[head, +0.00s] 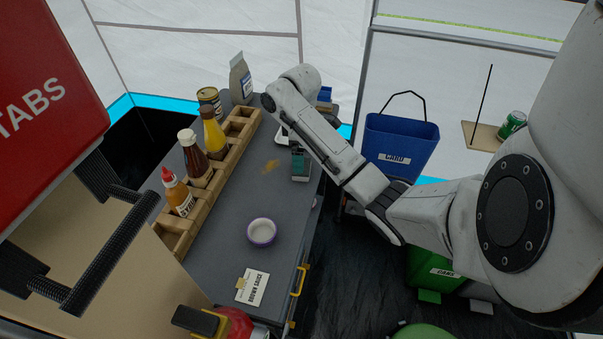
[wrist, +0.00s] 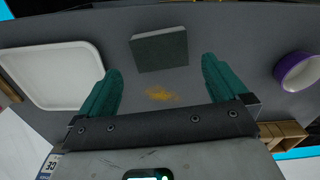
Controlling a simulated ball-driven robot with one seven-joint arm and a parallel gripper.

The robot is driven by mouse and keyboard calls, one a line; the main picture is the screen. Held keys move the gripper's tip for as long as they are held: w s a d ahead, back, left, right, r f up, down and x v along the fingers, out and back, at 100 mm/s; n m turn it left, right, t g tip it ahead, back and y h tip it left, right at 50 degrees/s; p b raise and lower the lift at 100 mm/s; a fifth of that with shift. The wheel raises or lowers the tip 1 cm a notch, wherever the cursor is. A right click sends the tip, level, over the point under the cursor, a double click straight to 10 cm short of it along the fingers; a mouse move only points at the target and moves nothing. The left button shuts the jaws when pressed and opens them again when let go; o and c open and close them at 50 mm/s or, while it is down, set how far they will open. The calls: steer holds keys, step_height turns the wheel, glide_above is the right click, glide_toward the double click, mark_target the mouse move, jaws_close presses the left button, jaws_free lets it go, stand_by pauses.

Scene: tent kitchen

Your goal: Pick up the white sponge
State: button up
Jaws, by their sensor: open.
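The sponge (wrist: 159,53) shows in the wrist view as a block with a dark grey-green upper face and a paler edge. It lies flat on the grey counter beyond my fingertips. In the head view it is a small dark block (head: 300,164) near the counter's right edge, partly beside my arm. My gripper (wrist: 162,82) is open, with its two teal fingers spread wide and nothing between them. The sponge lies ahead of the gap, apart from both fingers. My fingers cannot be made out clearly in the head view.
An orange-brown stain (wrist: 160,94) marks the counter by the sponge. A white tray (wrist: 52,76) is left in the wrist view; a purple-rimmed bowl (wrist: 298,71) is right. A wooden rack (head: 207,183) with sauce bottles lines the counter's left side. A blue bin (head: 400,143) stands beyond.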

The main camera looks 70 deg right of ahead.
steer(key=f, duration=0.4)
steer(key=shift+w+a+f, duration=0.1)
steer(key=shift+w+f, duration=0.1)
steer(key=shift+f, duration=0.2)
steer(key=shift+c, duration=0.3)
steer(key=c, duration=0.9)
steer(key=shift+o, duration=0.2)
